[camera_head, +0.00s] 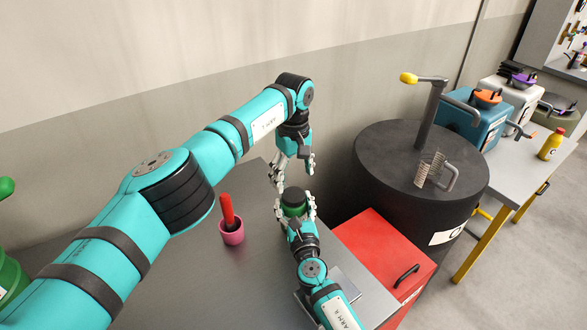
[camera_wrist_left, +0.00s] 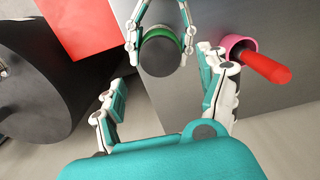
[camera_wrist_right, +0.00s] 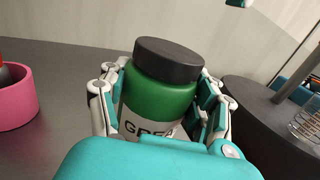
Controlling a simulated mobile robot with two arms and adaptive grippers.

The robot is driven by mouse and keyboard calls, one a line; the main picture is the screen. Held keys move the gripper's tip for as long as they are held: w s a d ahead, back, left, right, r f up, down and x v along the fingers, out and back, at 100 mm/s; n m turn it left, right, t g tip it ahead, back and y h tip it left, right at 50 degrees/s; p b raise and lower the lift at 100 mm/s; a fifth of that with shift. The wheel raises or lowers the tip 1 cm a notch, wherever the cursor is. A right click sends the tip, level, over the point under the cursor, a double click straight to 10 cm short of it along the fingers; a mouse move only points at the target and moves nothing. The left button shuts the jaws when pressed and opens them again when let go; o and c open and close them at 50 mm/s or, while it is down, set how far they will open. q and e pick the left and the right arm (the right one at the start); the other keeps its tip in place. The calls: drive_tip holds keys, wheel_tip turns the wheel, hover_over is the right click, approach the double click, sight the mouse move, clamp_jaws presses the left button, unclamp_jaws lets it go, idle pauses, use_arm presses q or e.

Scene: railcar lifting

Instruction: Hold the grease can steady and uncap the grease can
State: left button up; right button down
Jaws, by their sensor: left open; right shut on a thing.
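The green grease can (camera_wrist_right: 160,100) stands upright with its black cap (camera_wrist_right: 169,60) on, in the right wrist view. My right gripper (camera_head: 294,212) is shut on the can's body, with fingers on both sides. The can and cap also show in the left wrist view (camera_wrist_left: 160,55), seen from above. My left gripper (camera_head: 293,168) is open and empty, pointing down just above the can in the head view. In the left wrist view its fingers (camera_wrist_left: 165,100) are spread, apart from the cap. Part of the can's label is hidden by my right gripper.
A pink cup (camera_head: 231,232) with a red-handled tool stands on the grey table (camera_head: 180,275), left of the can. A red box (camera_head: 385,250) and a large black drum (camera_head: 400,180) stand to the right. A wall rises behind the table.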

sight(293, 194)
use_arm(q)
wheel_tip(293, 194, down, 6)
drive_tip(key=shift+r, duration=0.1)
idle(0.4)
drive_tip(key=c, duration=1.1)
drive_tip(key=o, duration=1.1)
drive_tip(key=shift+o, duration=0.2)
